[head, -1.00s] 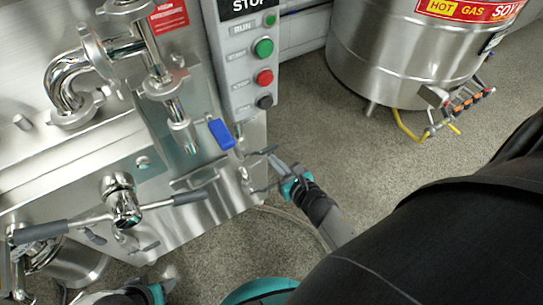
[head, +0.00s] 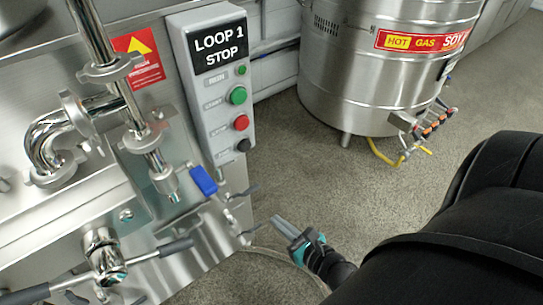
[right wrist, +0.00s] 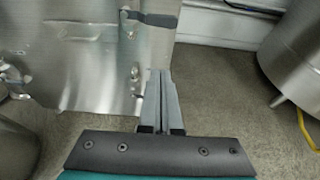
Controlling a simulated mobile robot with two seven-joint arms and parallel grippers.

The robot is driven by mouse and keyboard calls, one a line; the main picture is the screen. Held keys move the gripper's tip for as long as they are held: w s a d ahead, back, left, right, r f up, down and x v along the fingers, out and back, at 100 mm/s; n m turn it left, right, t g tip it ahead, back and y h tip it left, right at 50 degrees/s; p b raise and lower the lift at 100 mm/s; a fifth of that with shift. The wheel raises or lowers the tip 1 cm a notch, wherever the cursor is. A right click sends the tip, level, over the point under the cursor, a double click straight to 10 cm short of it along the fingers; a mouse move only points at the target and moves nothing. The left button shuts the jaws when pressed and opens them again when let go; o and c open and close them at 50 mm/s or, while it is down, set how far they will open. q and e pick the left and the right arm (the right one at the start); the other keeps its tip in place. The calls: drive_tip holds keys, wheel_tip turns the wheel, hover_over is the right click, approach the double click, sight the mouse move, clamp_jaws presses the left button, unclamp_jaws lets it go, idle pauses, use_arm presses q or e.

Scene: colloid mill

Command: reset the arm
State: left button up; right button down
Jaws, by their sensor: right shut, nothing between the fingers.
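My right gripper (head: 283,226) is in the lower middle of the head view, just right of the steel mill cabinet's lower edge. Its two fingers lie together, shut and empty; they also show together in the right wrist view (right wrist: 161,75). The steel colloid mill (head: 85,190), with pipes, fittings and a blue-handled valve (head: 203,181), fills the left of the head view. Whether the fingertips touch the cabinet I cannot tell; they look apart from it. My left gripper is out of view.
A control panel (head: 222,105) reading "LOOP 1 STOP" is mounted on the mill. A big steel vessel (head: 345,75) with a hot-gas label stands at the back right, with a yellow hose (head: 383,155) at its base. Bare speckled floor (head: 310,180) lies between them.

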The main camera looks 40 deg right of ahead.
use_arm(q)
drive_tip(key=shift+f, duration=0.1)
use_arm(e)
drive_tip(key=shift+s+r, duration=0.1)
drive_tip(key=shift+s, duration=0.15)
idle(0.3)
